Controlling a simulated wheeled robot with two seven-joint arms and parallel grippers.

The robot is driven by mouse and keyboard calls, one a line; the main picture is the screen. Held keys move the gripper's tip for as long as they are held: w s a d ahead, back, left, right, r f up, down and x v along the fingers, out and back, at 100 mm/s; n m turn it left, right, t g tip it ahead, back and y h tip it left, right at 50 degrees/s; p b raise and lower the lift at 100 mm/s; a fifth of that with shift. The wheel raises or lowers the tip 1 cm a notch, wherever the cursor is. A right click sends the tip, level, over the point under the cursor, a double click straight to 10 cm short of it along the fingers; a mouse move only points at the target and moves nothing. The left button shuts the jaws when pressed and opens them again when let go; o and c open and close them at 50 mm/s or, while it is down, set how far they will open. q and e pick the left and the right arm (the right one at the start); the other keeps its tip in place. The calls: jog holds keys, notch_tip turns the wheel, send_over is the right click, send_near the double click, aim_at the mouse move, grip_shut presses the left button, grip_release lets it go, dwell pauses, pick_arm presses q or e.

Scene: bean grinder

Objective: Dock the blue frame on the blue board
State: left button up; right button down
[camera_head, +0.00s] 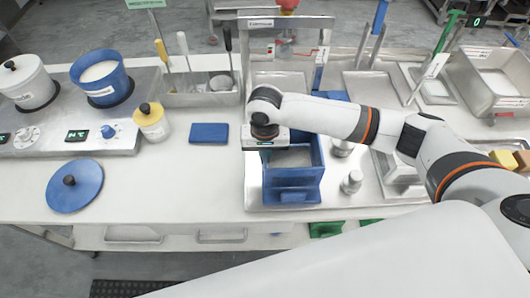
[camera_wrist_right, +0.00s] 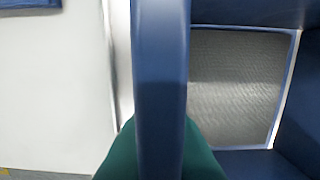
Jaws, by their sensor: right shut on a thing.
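The blue frame (camera_head: 310,160) is a deep blue rectangle around a grey panel, on or just above the metal tray; any gap is hard to tell. My right gripper (camera_head: 266,143) is at its left side, fingertips hidden from the head. In the right wrist view, the green fingers of that gripper (camera_wrist_right: 160,155) lie on both sides of a blue bar of the frame (camera_wrist_right: 160,60), shut on it. The grey panel (camera_wrist_right: 235,85) shows right of the bar. The flat blue board (camera_head: 209,133) lies on the white counter, left of the frame. My left gripper is not in view.
A metal tray (camera_head: 335,198) is under the frame, with small metal weights (camera_head: 351,182) at right. The counter before the board is clear.

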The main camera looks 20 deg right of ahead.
jog(key=shift+f, duration=0.25)
jog(key=shift+f, duration=0.25)
jog(key=c, duration=1.6)
grip_release()
jog(key=shift+o, duration=0.2)
jog(key=shift+r, duration=0.15)
jog(key=shift+r, duration=0.3)
notch_tip(320, 180, up, 12)
jog(key=shift+r+b, duration=0.15)
jog(key=shift+b, duration=0.25)
